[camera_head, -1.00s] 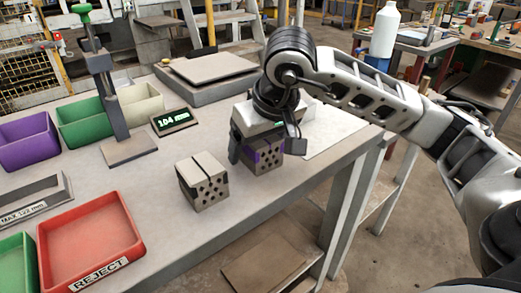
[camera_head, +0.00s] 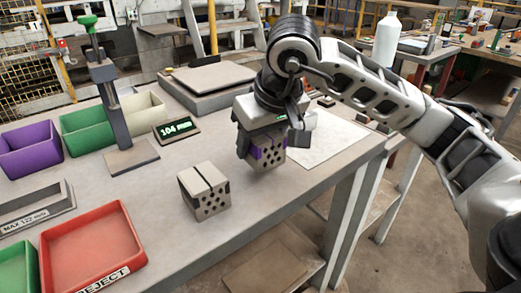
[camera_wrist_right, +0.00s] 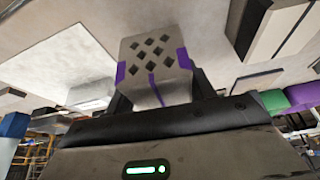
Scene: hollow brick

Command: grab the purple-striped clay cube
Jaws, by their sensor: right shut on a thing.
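The purple-striped clay cube (camera_head: 270,156) is grey with dark holes in its front face and purple bands. My right gripper (camera_head: 262,146) is shut on it from above and holds it over the table. In the right wrist view the cube (camera_wrist_right: 156,65) sits between the two fingers of my right gripper (camera_wrist_right: 158,85), with its holed face and purple stripes showing. A second grey holed cube (camera_head: 205,192) with dark corner marks and no purple stands on the table to the left. My left gripper is not in view.
A red REJECT tray (camera_head: 92,245) lies at the front left. Purple (camera_head: 30,150), green (camera_head: 88,132) and cream bins stand at the back left, near a green-knobbed stand (camera_head: 112,100). A display (camera_head: 176,130) reads 104. A white sheet (camera_head: 325,140) lies right of the cube.

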